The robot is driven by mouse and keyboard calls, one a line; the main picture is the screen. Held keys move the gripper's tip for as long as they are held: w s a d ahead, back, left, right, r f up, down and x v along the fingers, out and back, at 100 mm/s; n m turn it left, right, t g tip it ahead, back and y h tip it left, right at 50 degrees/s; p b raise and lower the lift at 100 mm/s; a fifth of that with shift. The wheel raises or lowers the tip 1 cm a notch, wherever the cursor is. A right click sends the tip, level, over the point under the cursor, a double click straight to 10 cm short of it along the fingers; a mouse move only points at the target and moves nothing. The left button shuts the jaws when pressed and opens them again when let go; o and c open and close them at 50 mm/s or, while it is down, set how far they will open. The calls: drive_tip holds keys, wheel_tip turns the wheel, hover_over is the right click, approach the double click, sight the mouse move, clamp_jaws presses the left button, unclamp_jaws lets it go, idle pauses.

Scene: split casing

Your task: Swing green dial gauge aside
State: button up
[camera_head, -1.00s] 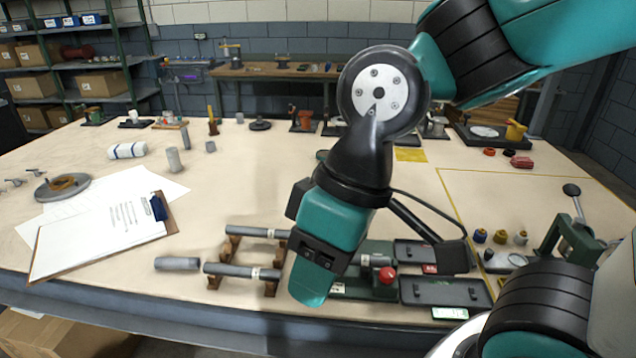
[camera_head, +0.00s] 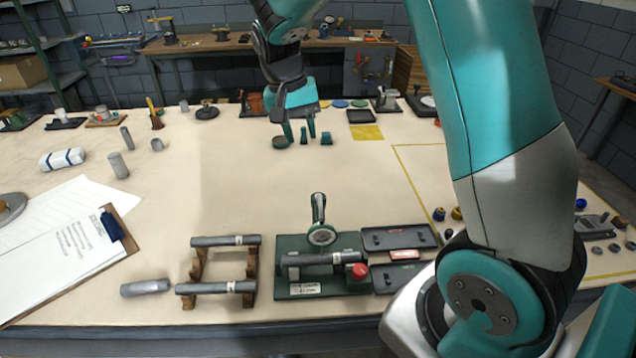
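The green dial gauge (camera_head: 321,236) has a round pale face and a green arm rising behind it. It stands on the green fixture base (camera_head: 297,290), at the back of a grey cylinder (camera_head: 318,259) lying across the base. The face appears just above or behind the cylinder; I cannot tell whether it touches. My gripper (camera_head: 300,134) is far behind the gauge, over the back part of the table, pointing down. Its two green fingers stand apart, with nothing visible held between them. The gauge is fully in view.
A red knob (camera_head: 359,270) sits at the base's right end, beside two dark trays (camera_head: 399,238). A wooden rack (camera_head: 251,270) with two grey bars stands left, with a loose cylinder (camera_head: 146,287). The table between is clear.

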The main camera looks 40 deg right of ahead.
sight(319, 198)
drive_tip(key=d+f+p, duration=0.1)
drive_tip(key=f, duration=0.4)
drive_tip(key=s+d+f+p, duration=0.1)
drive_tip(key=f, duration=0.5)
drive_tip(key=d+f+p, duration=0.1)
drive_tip(key=f+p, duration=0.1)
drive_tip(key=f, duration=0.4)
drive_tip(key=shift+s+d, duration=0.1)
drive_tip(key=shift+s, duration=0.3)
drive_tip(key=shift+c, duration=0.2)
clamp_jaws()
